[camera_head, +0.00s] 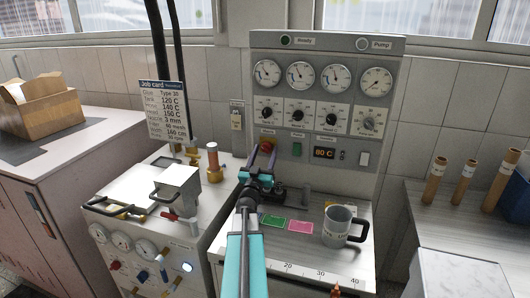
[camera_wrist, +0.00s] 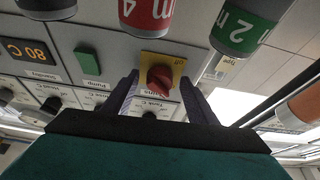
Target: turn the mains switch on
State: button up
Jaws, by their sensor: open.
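The mains switch is a red rotary knob on a yellow plate (camera_wrist: 176,61), on the grey control panel (camera_head: 324,103). The wrist view is upside down and shows the red knob (camera_wrist: 159,79) between my two fingers. In the head view the knob (camera_head: 267,142) shows just beyond the fingertips. My gripper (camera_head: 262,157) is open, with one finger on each side of the knob. I cannot tell whether either finger touches it. Small lettering shows on the plate, but I cannot read the knob's setting for certain.
A green button (camera_wrist: 87,62) and an 80 C display (camera_wrist: 26,51) are beside the switch. Red (camera_wrist: 146,14) and green (camera_wrist: 243,27) labelled cylinders show close by. A grey mug (camera_head: 337,227) and a pink card (camera_head: 300,226) are on the bench below.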

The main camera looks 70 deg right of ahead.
jog(key=shift+d, duration=0.1)
jog(key=c, duration=1)
jog(key=shift+c, duration=0.2)
jog(key=shift+m+b, duration=0.3)
jog(key=shift+b, duration=0.05)
jog(key=shift+m+g+b, duration=0.3)
jog(key=shift+g, duration=0.1)
jog(key=shift+r, duration=0.1)
jog(key=o, duration=1)
jog(key=shift+o, duration=0.2)
